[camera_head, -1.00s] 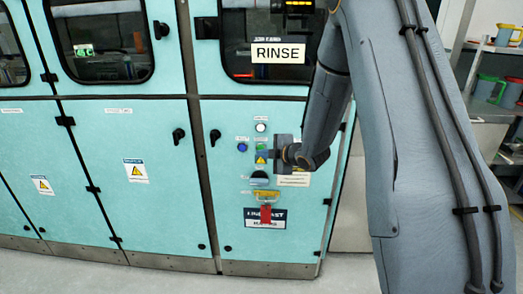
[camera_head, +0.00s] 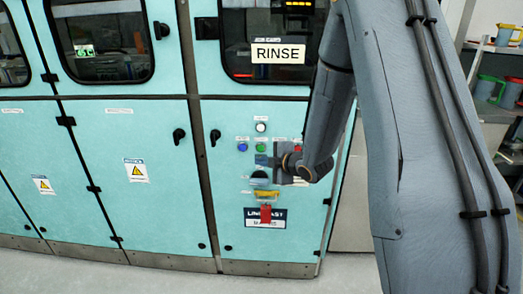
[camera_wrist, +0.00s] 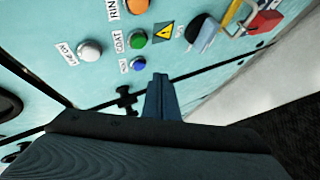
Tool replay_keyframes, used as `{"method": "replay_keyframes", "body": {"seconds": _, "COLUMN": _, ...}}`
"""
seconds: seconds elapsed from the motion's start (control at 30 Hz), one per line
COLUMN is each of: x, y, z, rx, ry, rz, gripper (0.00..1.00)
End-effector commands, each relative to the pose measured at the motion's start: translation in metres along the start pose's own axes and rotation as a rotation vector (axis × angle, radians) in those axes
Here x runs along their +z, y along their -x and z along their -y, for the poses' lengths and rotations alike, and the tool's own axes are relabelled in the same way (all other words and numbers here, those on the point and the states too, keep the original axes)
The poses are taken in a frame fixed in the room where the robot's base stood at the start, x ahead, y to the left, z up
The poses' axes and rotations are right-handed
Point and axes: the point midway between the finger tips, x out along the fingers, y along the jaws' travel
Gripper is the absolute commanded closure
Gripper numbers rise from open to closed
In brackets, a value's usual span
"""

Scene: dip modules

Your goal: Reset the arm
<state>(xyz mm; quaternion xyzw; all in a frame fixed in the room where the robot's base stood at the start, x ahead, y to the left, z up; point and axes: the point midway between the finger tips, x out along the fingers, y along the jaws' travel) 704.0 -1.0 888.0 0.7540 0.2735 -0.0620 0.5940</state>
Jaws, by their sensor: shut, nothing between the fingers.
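My arm reaches in from the right in the head view. My gripper (camera_head: 262,160) is shut and empty in front of the turquoise machine's control panel, just below the green button (camera_head: 260,147). In the wrist view its closed blue fingers (camera_wrist: 162,92) point toward the panel, with the blue button (camera_wrist: 138,62) and green button (camera_wrist: 135,39) beyond the tips. I see no clear contact with the panel. The gripper body hides part of the panel's right side in the head view.
A white button (camera_head: 261,127), a black rotary switch (camera_head: 258,175), a yellow hasp (camera_head: 265,194) and a red padlock (camera_head: 266,214) sit on the panel. Door handles (camera_head: 214,137) stick out at left. Shelves with jugs (camera_head: 487,88) stand at right. The floor in front is clear.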

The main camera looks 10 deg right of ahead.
Motion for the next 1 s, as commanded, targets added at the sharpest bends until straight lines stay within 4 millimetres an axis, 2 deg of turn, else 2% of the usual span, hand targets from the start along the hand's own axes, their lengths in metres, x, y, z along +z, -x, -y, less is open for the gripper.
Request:
{"method": "replay_keyframes", "body": {"seconds": 0.47, "x": 0.0, "y": 0.001, "z": 0.0, "rx": -0.006, "ry": -0.01, "rz": 0.008, "gripper": 1.0}}
{"method": "replay_keyframes", "body": {"seconds": 0.6, "x": 0.004, "y": 0.013, "z": 0.004, "rx": -0.064, "ry": -0.112, "rz": 0.088, "gripper": 1.0}}
{"method": "replay_keyframes", "body": {"seconds": 0.67, "x": 0.007, "y": 0.025, "z": 0.009, "rx": -0.109, "ry": -0.199, "rz": 0.157, "gripper": 1.0}}
{"method": "replay_keyframes", "body": {"seconds": 0.77, "x": 0.009, "y": 0.055, "z": 0.023, "rx": -0.191, "ry": -0.391, "rz": 0.302, "gripper": 1.0}}
{"method": "replay_keyframes", "body": {"seconds": 0.87, "x": 0.006, "y": 0.094, "z": 0.044, "rx": -0.265, "ry": -0.605, "rz": 0.458, "gripper": 1.0}}
{"method": "replay_keyframes", "body": {"seconds": 1.0, "x": -0.012, "y": 0.157, "z": 0.078, "rx": -0.354, "ry": -0.908, "rz": 0.681, "gripper": 1.0}}
